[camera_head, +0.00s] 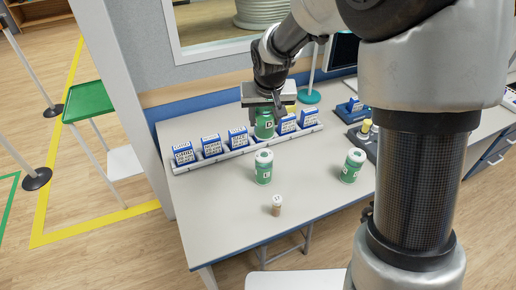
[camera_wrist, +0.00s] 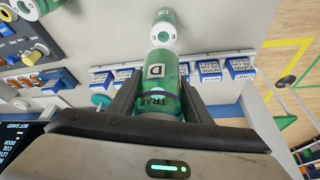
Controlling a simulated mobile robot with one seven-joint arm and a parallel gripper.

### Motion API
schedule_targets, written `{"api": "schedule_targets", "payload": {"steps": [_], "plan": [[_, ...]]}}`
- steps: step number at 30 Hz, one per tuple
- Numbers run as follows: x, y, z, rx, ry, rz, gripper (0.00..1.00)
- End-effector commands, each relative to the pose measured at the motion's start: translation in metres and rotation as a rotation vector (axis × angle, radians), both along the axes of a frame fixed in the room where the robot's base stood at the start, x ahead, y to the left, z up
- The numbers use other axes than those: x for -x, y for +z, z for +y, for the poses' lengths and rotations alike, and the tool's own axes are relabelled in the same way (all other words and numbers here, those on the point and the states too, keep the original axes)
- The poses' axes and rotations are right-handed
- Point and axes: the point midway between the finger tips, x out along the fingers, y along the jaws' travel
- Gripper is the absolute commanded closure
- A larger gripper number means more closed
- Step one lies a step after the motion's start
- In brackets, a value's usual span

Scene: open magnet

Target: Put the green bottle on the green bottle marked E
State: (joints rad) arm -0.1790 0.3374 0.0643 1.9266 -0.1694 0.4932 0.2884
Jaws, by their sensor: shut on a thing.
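My gripper (camera_head: 266,108) is shut on a green bottle (camera_head: 264,126), with one finger on each side of it in the wrist view (camera_wrist: 157,88). The held bottle (camera_wrist: 158,95) bears a white label with a D and looks upright, near the label-box rack.
A white rack (camera_head: 235,153) with several blue-and-white boxes runs along the table's back. A small brown vial (camera_head: 276,206) stands near the front. A dark control panel (camera_head: 365,140) lies behind the right bottle. The table (camera_head: 215,215) is clear at front left.

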Motion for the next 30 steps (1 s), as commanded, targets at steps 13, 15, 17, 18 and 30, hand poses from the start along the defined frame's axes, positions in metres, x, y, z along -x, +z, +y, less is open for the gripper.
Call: {"api": "schedule_targets", "payload": {"steps": [13,15,17,18,30], "plan": [[0.001,-0.059,0.0,0.001,0.002,0.002,0.89],[0.001,-0.07,0.0,0.001,0.003,0.004,0.89],[0.001,-0.078,0.0,0.001,0.002,0.003,0.89],[0.0,-0.082,0.001,0.001,0.002,0.002,0.89],[0.0,-0.088,0.0,0.0,0.001,0.0,0.89]]}}
